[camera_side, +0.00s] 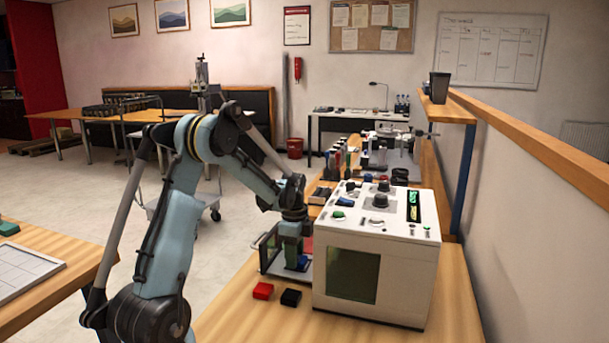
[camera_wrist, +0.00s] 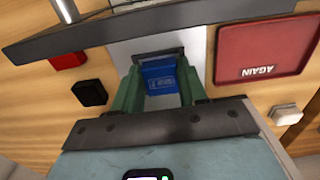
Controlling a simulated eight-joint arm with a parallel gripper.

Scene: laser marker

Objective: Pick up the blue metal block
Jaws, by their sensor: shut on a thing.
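The blue metal block (camera_wrist: 160,77) is between the two green fingers of my gripper (camera_wrist: 160,90) in the wrist view. The fingers press on its left and right sides. A dark edge lies just beyond the block, over a pale surface. In the side view my gripper (camera_side: 292,258) points down just left of the white machine, and the block (camera_side: 302,263) shows as a small blue patch at the fingertips. I cannot tell whether the block is clear of the surface under it.
A red block (camera_side: 263,291) and a black block (camera_side: 291,298) lie on the wooden table in front. The white laser marker (camera_side: 375,260) stands close on the right. In the wrist view a red tray marked AGAIN (camera_wrist: 263,50) and a pale block (camera_wrist: 286,115) are to the right.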

